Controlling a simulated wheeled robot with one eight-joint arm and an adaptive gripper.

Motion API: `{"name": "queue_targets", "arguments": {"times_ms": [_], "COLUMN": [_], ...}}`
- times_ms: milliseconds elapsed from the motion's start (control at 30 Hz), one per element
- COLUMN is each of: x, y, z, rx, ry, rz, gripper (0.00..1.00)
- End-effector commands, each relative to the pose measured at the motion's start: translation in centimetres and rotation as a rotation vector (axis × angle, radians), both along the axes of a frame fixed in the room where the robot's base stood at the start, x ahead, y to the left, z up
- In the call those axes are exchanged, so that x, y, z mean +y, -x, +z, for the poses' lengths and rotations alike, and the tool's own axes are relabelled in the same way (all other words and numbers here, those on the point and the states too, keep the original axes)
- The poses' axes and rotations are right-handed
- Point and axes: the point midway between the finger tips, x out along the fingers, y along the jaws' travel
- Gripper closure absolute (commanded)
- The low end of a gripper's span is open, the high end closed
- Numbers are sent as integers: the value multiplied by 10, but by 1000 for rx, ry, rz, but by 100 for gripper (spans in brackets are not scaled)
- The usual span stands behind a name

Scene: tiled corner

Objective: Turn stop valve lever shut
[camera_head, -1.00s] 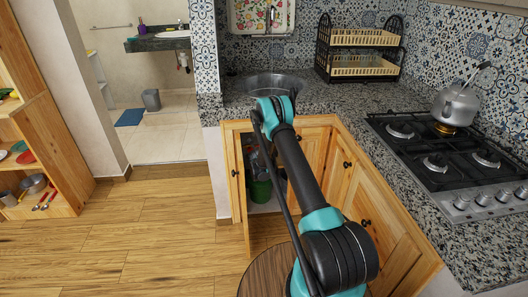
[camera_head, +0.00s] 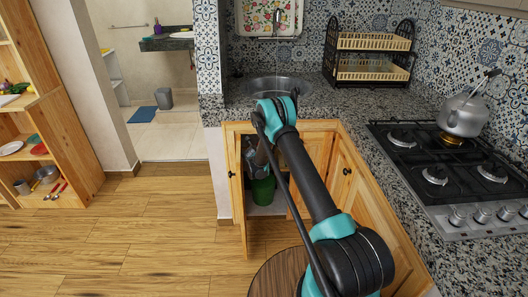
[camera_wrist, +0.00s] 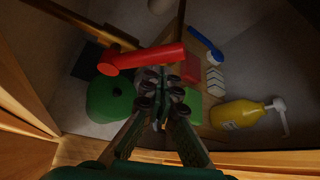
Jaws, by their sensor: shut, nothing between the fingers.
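The red valve lever (camera_wrist: 145,59) lies nearly level across the upper middle of the wrist view, its right end slightly higher. A brown pipe (camera_wrist: 80,22) runs down to it from the upper left. My gripper (camera_wrist: 160,78) is shut and empty, with its fingertips right at the lower edge of the lever in the picture. I cannot tell whether they touch it. In the head view my arm reaches into the open cabinet under the sink, and the lever cannot be made out there.
Inside the cabinet are a green bucket (camera_wrist: 108,100), a yellow pump bottle (camera_wrist: 238,114) and a blue brush (camera_wrist: 206,44). The bucket also shows in the head view (camera_head: 263,191). The cabinet's wooden frame (camera_wrist: 30,95) is close on the left. Wooden floor (camera_head: 140,235) is clear at left.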

Motion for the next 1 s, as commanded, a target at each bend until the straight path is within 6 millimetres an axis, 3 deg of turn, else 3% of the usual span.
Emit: {"name": "queue_targets", "arguments": {"times_ms": [1000], "x": [7], "y": [0], "z": [7], "rx": [0], "ry": [0], "rz": [0], "gripper": [100]}}
